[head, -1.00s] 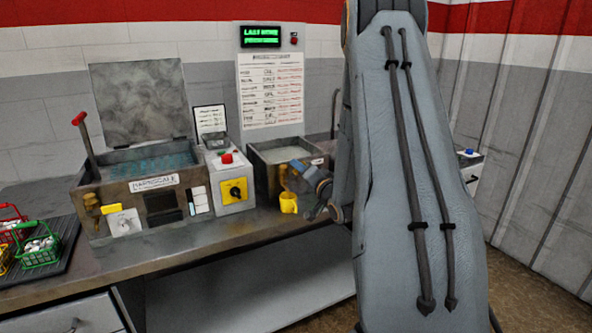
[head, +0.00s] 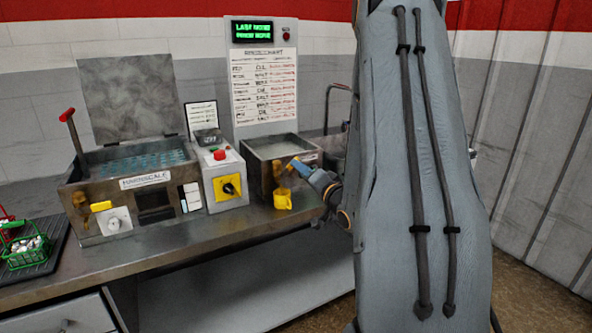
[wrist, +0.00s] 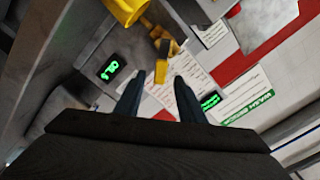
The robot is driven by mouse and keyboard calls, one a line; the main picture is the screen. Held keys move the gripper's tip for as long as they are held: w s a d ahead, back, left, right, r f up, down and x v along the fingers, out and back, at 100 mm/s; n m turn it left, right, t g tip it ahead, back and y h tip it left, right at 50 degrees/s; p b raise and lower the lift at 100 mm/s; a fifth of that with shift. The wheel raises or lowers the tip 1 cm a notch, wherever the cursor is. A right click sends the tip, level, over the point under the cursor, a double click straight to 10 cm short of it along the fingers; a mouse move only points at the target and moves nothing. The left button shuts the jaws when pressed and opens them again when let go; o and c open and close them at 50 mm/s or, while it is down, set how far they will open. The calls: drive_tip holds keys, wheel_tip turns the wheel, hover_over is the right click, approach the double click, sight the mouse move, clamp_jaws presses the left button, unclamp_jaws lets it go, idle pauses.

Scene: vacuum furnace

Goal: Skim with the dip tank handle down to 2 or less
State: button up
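The left tank (head: 165,178) holds blue-green liquid, and a red-tipped lever (head: 73,135) rises at its left end. The right tank (head: 262,160) holds pale liquid; a dark bar (head: 337,92) rises behind its right end. I cannot tell which is the dip tank handle. A yellow tap (wrist: 163,62) and a yellow cup (head: 282,199) are at the right tank's front; the cup also shows in the wrist view (wrist: 124,8). In the head view my gripper's end points at the tap.
A green display (wrist: 110,68) shows digits too blurred to read. A control box (head: 224,182) with a red button and yellow dial stands between the tanks. A green basket (head: 25,250) stands on a dark mat at the left. The counter front is clear.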

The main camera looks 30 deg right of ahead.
drive_tip(key=shift+s+a, duration=0.1)
drive_tip(key=shift+s, duration=0.75)
